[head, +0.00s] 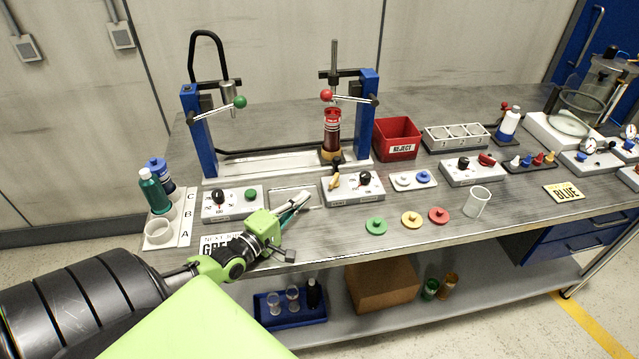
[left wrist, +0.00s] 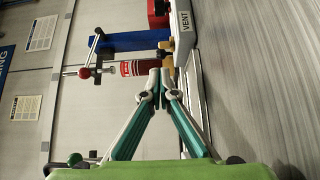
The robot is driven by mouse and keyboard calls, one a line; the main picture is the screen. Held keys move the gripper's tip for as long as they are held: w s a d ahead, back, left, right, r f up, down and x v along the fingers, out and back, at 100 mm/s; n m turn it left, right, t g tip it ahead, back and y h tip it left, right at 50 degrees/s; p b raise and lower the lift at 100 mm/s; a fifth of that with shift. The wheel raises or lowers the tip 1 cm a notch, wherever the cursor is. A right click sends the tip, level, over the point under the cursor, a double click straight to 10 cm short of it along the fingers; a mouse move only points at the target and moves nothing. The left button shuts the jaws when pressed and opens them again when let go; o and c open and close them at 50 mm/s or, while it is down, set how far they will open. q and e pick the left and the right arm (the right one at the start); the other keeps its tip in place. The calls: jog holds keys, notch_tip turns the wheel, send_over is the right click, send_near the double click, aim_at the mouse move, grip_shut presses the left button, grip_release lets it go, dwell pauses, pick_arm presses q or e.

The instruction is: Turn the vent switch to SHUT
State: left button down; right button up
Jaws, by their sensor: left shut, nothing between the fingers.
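The vent switch (head: 335,181) is a small yellow lever on the left of a grey control box (head: 352,190), beside a black knob. In the left wrist view the yellow switch (left wrist: 166,47) shows just beyond my fingertips, next to a label (left wrist: 185,21) reading VENT. I cannot read which position it points to. My left gripper (head: 305,196) is shut and empty, left of the control box and apart from the switch. Its closed fingertips show in the left wrist view (left wrist: 160,76). My right gripper is not in view.
Behind the box stands a blue press frame (head: 364,105) with a red bottle (head: 332,130) under its right arm. A red REJECT bin (head: 396,139) is to the right. Another control box (head: 232,203) is left of my gripper. Coloured discs (head: 411,219) lie in front.

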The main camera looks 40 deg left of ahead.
aim_at(334, 182)
pick_arm(q)
jog(key=w, duration=0.7)
jog(key=shift+w, duration=0.25)
jog(key=shift+d+y+p, duration=0.1)
jog(key=shift+y+p, duration=0.2)
jog(key=shift+p, duration=0.35)
jog(key=shift+n, duration=0.3)
